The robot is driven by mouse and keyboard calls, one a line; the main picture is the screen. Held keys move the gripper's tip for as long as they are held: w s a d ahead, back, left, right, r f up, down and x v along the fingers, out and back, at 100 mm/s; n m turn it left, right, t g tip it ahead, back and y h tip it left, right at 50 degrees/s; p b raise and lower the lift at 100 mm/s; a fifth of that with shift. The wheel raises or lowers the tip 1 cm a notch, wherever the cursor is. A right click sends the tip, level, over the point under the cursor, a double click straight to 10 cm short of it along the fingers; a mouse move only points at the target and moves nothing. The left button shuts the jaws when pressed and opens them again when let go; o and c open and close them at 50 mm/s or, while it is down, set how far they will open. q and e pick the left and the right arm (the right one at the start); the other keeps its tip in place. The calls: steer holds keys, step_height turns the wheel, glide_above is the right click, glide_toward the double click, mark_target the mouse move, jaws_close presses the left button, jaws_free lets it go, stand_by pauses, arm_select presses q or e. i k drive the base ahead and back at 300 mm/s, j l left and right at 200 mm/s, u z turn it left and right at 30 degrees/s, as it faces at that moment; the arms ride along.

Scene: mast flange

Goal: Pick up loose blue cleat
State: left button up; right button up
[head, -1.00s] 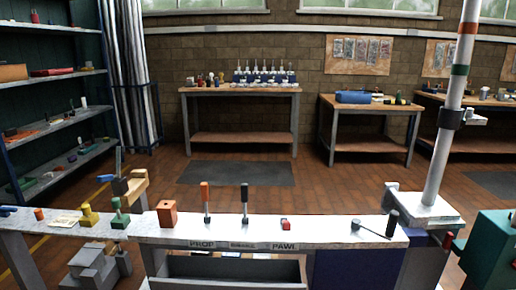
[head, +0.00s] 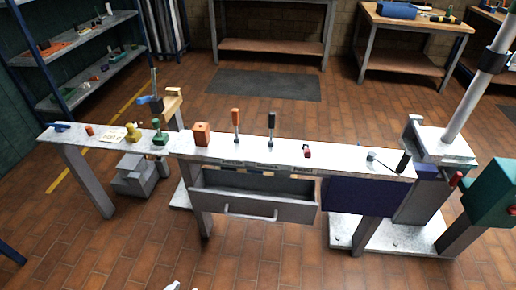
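A small blue piece (head: 62,127), which looks like the loose blue cleat, lies at the far left end of the long pale bench top (head: 330,158). It is too small to make out its exact shape. Another blue part (head: 148,99) sits up on the clamp-like fixture behind the bench's left part. Neither of my grippers can be made out; only small pale shapes show at the bottom edge, and I cannot tell what they are.
Along the bench stand an orange piece, a yellow piece (head: 133,133), a green piece (head: 160,136), an orange block (head: 202,134), two upright handled tools and a small red piece (head: 307,151). An open grey drawer (head: 252,197) juts out below. The mast (head: 480,90) rises at right. Floor in front is clear.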

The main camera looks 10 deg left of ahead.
mark_target(58, 128)
steer(key=u, duration=1.6)
steer(key=i+z, duration=0.15)
steer(key=z, duration=0.6)
steer(key=i+j+z, duration=0.4)
steer(key=j+z, duration=0.15)
steer(key=j, duration=0.15)
steer(key=i+j, duration=0.15)
steer(key=j, duration=0.2)
steer(key=i+j+z, duration=0.1)
steer(key=j, duration=0.3)
steer(key=i+j+z, duration=0.1)
steer(key=i+j, duration=0.15)
steer(key=j, duration=0.15)
steer(key=i+j, duration=0.15)
steer(key=j, duration=0.2)
